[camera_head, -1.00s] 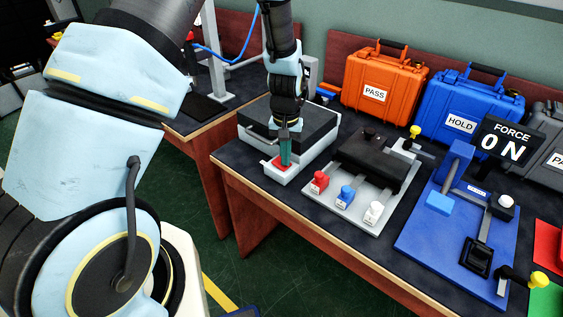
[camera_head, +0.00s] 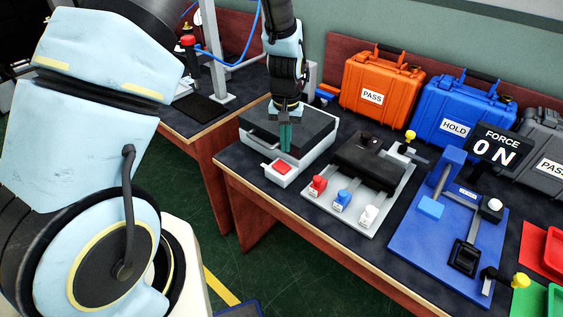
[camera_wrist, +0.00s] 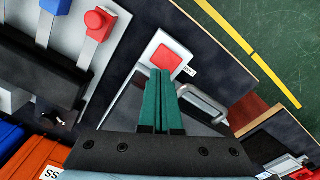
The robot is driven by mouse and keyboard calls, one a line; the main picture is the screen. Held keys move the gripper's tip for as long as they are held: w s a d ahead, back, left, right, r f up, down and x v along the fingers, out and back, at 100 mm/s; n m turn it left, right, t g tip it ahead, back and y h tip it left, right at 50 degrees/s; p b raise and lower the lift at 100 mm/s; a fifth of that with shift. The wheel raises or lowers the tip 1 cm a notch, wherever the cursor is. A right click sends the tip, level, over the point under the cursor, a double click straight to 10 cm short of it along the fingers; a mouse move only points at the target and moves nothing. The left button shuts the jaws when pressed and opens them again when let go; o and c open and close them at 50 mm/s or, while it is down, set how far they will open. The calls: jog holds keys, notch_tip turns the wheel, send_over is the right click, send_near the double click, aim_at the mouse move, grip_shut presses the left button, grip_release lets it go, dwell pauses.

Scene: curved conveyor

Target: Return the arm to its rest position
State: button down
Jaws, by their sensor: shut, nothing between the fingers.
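My gripper (camera_head: 286,138) points down over the near end of a grey box with a black top (camera_head: 311,129) on the bench. Its teal fingers are shut with nothing between them. The wrist view shows the closed fingers (camera_wrist: 160,75) beside the same red button (camera_wrist: 167,60).
Right of the box is a grey fixture (camera_head: 380,218) with red, blue and white knobs. A blue fixture (camera_head: 415,245) and a display reading "0 N" (camera_head: 492,151) stand further right. Orange (camera_head: 378,88) and blue (camera_head: 462,108) cases line the back.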

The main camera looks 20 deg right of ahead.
dwell(0.4)
jog(key=w+a+r+n, duration=0.1)
jog(key=a+r, duration=0.4)
jog(key=a, duration=0.3)
jog(key=w+a+r+n, duration=0.2)
jog(key=a+r, duration=0.3)
jog(key=a, duration=0.3)
jog(key=s+a+r+n, duration=0.1)
jog(key=s+a+r, duration=0.2)
jog(key=a, duration=0.4)
jog(key=s+a+r+n+t, duration=0.1)
jog(key=s+a+r, duration=0.2)
jog(key=a, duration=0.4)
jog(key=shift+s+t, duration=0.3)
jog(key=shift+s, duration=0.2)
